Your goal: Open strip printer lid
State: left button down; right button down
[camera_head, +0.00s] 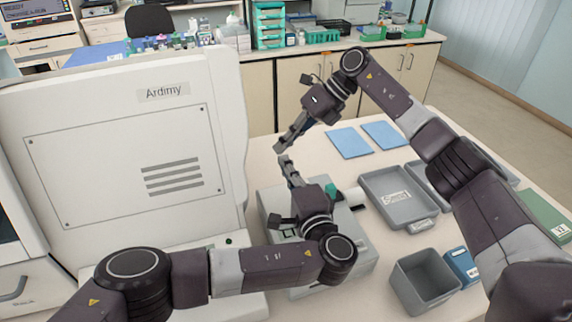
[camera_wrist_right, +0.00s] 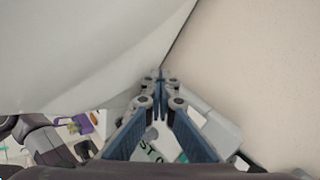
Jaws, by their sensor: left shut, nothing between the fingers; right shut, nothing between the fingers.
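The grey strip printer (camera_head: 350,250) sits on the white table, right of the large white cabinet. My left arm and gripper cover much of its top, so I cannot tell its lid from the body or see how the lid stands. A white piece (camera_head: 354,198) and a green part show at its far right side. My left gripper (camera_head: 285,163) is shut and empty, above the printer's far left part. My right gripper (camera_head: 281,147) is shut and empty, pointing down-left just beyond the left one's tips. Its shut fingers also show in the right wrist view (camera_wrist_right: 161,80).
The white cabinet marked "Ardimy" (camera_head: 110,150) stands close on the left. Blue mats (camera_head: 349,142), grey trays (camera_head: 374,205), a grey bin (camera_head: 405,285) and a blue box (camera_head: 461,265) lie to the right. Bare table shows between the printer and the mats.

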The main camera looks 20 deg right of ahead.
jog(key=c, duration=2.6)
grip_release()
jog(key=shift+c, duration=0.2)
jog(key=o, duration=0.8)
jog(key=shift+r, duration=0.1)
